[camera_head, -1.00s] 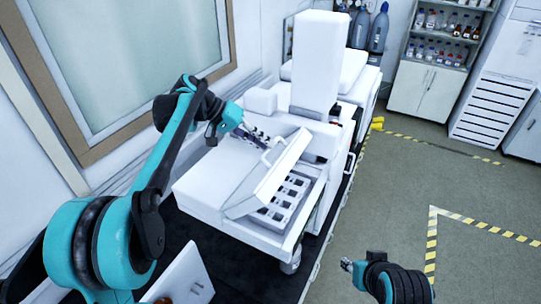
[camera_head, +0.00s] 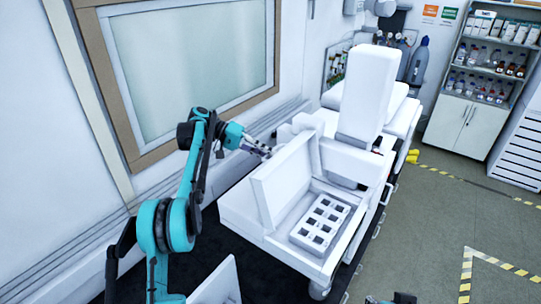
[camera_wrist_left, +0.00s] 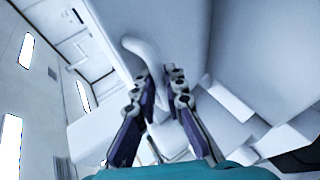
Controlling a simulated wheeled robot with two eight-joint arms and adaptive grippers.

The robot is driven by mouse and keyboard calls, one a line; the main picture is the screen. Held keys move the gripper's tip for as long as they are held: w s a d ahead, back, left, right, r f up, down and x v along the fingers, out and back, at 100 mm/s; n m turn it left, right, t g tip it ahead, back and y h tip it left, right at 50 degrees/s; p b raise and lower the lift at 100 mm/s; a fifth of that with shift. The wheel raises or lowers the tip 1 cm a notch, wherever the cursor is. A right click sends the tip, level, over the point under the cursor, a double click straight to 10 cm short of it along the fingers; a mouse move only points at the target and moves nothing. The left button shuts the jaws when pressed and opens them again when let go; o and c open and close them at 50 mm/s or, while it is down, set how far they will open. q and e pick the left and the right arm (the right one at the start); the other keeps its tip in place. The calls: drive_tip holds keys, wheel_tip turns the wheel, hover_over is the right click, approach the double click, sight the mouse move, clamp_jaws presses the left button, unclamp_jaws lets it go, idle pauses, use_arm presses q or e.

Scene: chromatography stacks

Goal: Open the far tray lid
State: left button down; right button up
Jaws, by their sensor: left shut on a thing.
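The white tray lid (camera_head: 284,178) stands steeply raised at the left of its open tray (camera_head: 278,244). Inside the tray lies a pale rack (camera_head: 320,222) with rows of square dark openings. My left gripper (camera_head: 264,151) is at the lid's upper far edge, shut on its handle. In the left wrist view, the curved white handle (camera_wrist_left: 140,52) runs down between the fingers of my left gripper (camera_wrist_left: 162,88). The gripped part is partly hidden by the fingers. Only a sliver of my right gripper (camera_head: 372,299) shows at the bottom edge of the head view.
A tall white instrument column (camera_head: 367,92) stands just behind the tray. The wall with a framed window (camera_head: 190,65) is close to my left arm. A white panel (camera_head: 218,284) stands at the front. Open floor (camera_head: 430,215) lies to the right.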

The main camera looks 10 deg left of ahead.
use_arm(q)
drive_tip(key=shift+w+a+f, duration=0.15)
drive_tip(key=shift+f, duration=0.4)
use_arm(e)
drive_tip(key=shift+s+d+f, duration=0.15)
drive_tip(key=shift+d, duration=0.05)
use_arm(q)
drive_tip(key=c, duration=1.6)
unclamp_jaws()
drive_tip(key=shift+o, duration=0.2)
drive_tip(key=shift+w+a+f, duration=0.15)
drive_tip(key=shift+w+f, duration=0.05)
drive_tip(key=shift+w, duration=0.3)
drive_tip(key=shift+s+r, duration=0.2)
use_arm(e)
drive_tip(key=shift+w+a, duration=0.1)
drive_tip(key=shift+w, duration=0.3)
